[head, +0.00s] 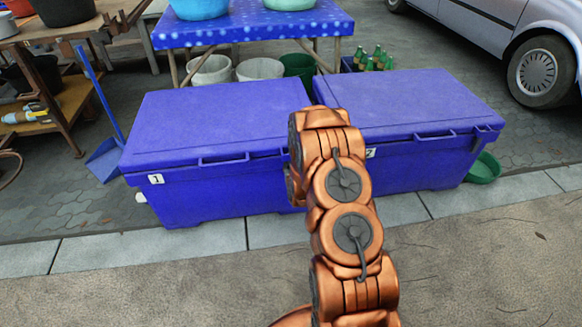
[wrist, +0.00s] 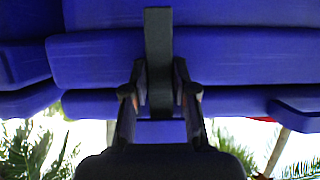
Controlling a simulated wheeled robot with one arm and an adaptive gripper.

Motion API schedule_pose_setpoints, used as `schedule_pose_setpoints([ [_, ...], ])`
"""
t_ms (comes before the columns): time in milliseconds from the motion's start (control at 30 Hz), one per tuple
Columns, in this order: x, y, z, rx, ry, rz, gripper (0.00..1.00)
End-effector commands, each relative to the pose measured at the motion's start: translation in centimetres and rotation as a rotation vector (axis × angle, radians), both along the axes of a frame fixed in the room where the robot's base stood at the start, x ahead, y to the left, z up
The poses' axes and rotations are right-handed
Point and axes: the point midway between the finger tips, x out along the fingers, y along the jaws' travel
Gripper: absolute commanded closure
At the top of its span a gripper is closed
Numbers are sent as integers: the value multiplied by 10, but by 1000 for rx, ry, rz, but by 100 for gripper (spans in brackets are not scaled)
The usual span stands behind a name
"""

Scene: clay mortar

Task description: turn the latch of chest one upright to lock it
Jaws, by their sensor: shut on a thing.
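Chest one (head: 220,150) is the blue chest on the left, with a white "1" label on its front; its lid is down. My arm covers its right end in the head view, and the latch and my gripper are hidden there. In the wrist view my gripper (wrist: 159,82) is shut on the latch (wrist: 158,40), a dark flat bar, with one finger on each side. The bar runs straight up and down in that picture, against the blue chest front (wrist: 240,60). The wrist picture looks upside down, with plants and bright sky at the bottom.
A second blue chest (head: 410,105) with a "2" label stands close on the right. A table with a blue cloth (head: 255,28) is behind. A blue dustpan (head: 104,160) stands at the left, a green bowl (head: 483,168) at the right. The pavement in front is clear.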

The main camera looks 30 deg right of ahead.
Motion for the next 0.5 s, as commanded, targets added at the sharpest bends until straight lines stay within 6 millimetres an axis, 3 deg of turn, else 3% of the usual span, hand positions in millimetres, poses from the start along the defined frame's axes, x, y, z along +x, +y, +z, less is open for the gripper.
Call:
schedule_pose_setpoints([
  [433, 0, 0, 0, -10, 3, 0, 100],
  [467, 0, 0, 0, -11, 2, 0, 71],
  [500, 0, 0, 0, -10, 3, 0, 67],
])
